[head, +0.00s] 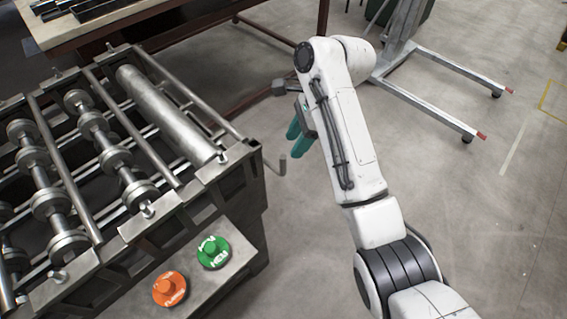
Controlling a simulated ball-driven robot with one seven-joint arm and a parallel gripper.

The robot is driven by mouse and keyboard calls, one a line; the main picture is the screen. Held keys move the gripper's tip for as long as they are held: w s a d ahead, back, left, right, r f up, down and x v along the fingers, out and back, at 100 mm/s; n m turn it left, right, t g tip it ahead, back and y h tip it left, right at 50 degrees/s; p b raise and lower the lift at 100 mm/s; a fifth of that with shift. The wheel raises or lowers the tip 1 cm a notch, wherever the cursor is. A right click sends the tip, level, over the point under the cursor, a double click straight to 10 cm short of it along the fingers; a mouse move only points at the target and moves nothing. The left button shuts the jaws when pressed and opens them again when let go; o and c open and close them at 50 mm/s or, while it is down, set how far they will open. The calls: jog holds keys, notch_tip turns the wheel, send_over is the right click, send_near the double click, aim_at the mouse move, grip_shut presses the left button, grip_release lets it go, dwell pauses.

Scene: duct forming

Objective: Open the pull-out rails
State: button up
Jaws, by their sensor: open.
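A grey metal roller machine (190,205) stands at the left. Long bars (138,132) run across its top between shafts of rollers; which parts are the pull-out rails I cannot tell. A small bent handle or peg (281,165) sticks out from its right side. My gripper (298,136), with teal fingers, is to the right of the machine, beyond the handle in the picture, and apart from both. It is open and appears empty. My white arm hides part of it.
An orange knob (173,288) and a green knob (212,252) sit on the machine's front ledge. A table (85,27) with metal pieces stands behind. A wheeled metal stand (420,80) is at the back right. The floor at right is clear.

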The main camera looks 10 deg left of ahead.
aim_at(280, 171)
jog(key=x, duration=1)
jog(key=shift+s+f, duration=0.1)
jog(key=shift+f, duration=0.1)
grip_shut()
